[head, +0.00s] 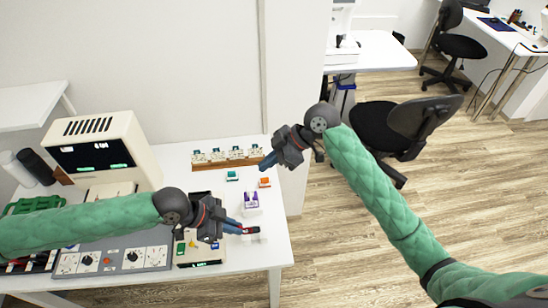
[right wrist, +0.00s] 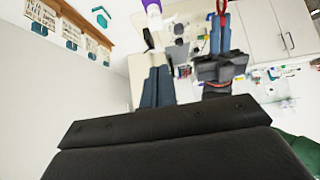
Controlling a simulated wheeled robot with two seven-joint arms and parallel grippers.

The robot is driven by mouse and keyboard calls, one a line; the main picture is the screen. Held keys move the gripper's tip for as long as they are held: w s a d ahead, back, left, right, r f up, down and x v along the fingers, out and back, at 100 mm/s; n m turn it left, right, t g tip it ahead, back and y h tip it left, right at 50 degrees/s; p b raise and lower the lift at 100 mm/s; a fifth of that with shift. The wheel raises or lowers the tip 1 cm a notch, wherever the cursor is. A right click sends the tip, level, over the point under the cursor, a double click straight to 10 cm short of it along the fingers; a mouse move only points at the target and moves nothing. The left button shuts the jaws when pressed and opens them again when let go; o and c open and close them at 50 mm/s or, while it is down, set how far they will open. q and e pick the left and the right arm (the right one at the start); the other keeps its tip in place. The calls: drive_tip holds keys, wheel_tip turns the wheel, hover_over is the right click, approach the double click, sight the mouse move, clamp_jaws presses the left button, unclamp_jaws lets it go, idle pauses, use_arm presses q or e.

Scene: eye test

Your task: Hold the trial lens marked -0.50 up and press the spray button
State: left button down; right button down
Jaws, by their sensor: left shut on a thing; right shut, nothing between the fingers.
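My left gripper (head: 240,228) is shut on a small red and dark thing (head: 252,230), held over the front right of the table. It may be the trial lens; no marking is readable. In the right wrist view the left gripper (right wrist: 221,22) points up with the red thing (right wrist: 221,7) at its tips. A purple and white device (head: 251,200) stands between the grippers, touched by neither. I cannot make out a spray button.
A wooden rack (head: 200,165) with several small labelled items stands at the back of the white table (head: 277,225). A green block (head: 232,175) and an orange block (head: 264,182) lie before it. A cream machine (head: 130,135) and a grey panel (head: 118,260) fill the left.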

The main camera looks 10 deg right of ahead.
sight(250, 194)
drive_tip(key=a+f, duration=0.1)
drive_tip(key=f, duration=0.1)
drive_tip(key=a+f, duration=0.1)
drive_tip(key=f, duration=0.1)
drive_tip(key=a+f, duration=0.1)
drive_tip(key=f, duration=0.1)
drive_tip(key=shift+a+f, duration=0.3)
drive_tip(key=shift+a, duration=0.05)
drive_tip(key=shift+f, duration=0.55)
